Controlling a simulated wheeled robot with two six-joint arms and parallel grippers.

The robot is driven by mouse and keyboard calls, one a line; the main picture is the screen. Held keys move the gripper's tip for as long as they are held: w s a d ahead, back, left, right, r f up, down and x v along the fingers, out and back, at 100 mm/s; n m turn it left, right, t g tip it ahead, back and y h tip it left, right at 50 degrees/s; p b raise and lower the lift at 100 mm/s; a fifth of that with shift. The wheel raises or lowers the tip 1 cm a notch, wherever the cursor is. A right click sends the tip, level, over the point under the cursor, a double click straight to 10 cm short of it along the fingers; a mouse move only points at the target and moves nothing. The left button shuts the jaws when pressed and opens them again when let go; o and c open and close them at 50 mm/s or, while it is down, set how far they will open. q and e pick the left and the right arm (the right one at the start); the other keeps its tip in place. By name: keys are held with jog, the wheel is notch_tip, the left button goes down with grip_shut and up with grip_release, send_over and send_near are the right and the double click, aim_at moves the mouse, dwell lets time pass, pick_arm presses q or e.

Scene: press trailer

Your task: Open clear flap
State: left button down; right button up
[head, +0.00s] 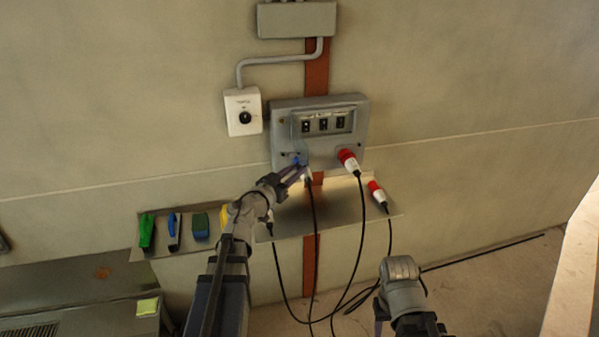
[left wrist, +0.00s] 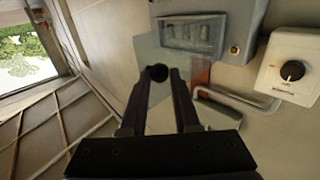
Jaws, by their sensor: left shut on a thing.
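The grey electrical box (head: 361,117) is on the wall, with a row of dark switches (head: 325,124) in its window. The window also shows in the left wrist view (left wrist: 190,35). A pale see-through pane, which looks like the clear flap (left wrist: 145,55), stands out from the box around my fingertips. My left gripper (head: 301,173) is in front of the box's lower left part. In the left wrist view its fingers (left wrist: 158,76) are shut on a small dark round knob (left wrist: 157,72) at the pane. My right arm shows low at the right; its fingertips cannot be made out.
A white dial box (head: 243,112) is left of the electrical box. Black cables drop to the floor. A metal shelf (head: 340,205) is below, with coloured items at the left.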

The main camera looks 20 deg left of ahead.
pick_arm(q)
jog(key=shift+w+a+r+n+y, duration=0.1)
jog(key=shift+w+a+n+y, duration=0.05)
jog(key=shift+w+a, duration=0.3)
jog(key=shift+w+a+r+n+y, duration=0.15)
jog(key=shift+w+a, duration=0.1)
jog(key=shift+a, duration=0.3)
pick_arm(e)
jog(key=shift+r, duration=0.1)
pick_arm(q)
jog(key=c, duration=1)
grip_release()
jog(key=shift+w+f, duration=0.1)
jog(key=shift+f, duration=0.05)
jog(key=shift+o, duration=0.9)
jog(key=shift+w+a+f, duration=0.1)
jog(key=shift+o, duration=1)
jog(key=shift+s, duration=0.2)
pick_arm(e)
jog(key=shift+w, duration=0.2)
pick_arm(q)
jog(key=shift+s+d+f, duration=0.15)
jog(key=shift+s+d, duration=0.05)
jog(key=shift+d, duration=0.1)
pick_arm(e)
jog(key=shift+a, duration=0.1)
